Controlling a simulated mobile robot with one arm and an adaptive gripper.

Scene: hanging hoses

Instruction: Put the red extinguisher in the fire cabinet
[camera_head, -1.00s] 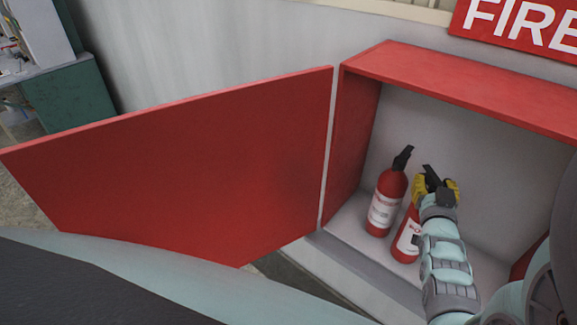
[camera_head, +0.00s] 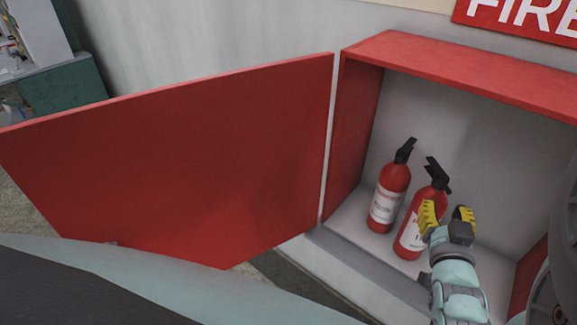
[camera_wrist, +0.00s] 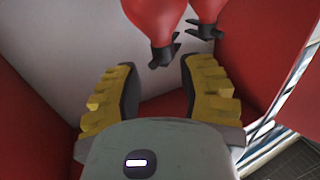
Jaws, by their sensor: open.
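Two red extinguishers with black handles stand side by side on the floor of the open red fire cabinet (camera_head: 455,78). The left extinguisher (camera_head: 390,192) is upright near the cabinet's left wall. The right extinguisher (camera_head: 425,212) looks slightly tilted and is partly hidden by my gripper. My gripper (camera_head: 447,215), with yellow fingers, is open and empty in front of the right extinguisher. In the wrist view, my gripper (camera_wrist: 157,90) has its fingers apart with nothing between them. The extinguishers' black handles (camera_wrist: 163,54) show beyond the fingertips, apart from them.
The cabinet's red door (camera_head: 180,165) is swung wide open to the left. A red FIRE sign (camera_head: 520,18) is on the wall above. The cabinet's right interior is clear. A green workbench (camera_head: 65,95) stands far left.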

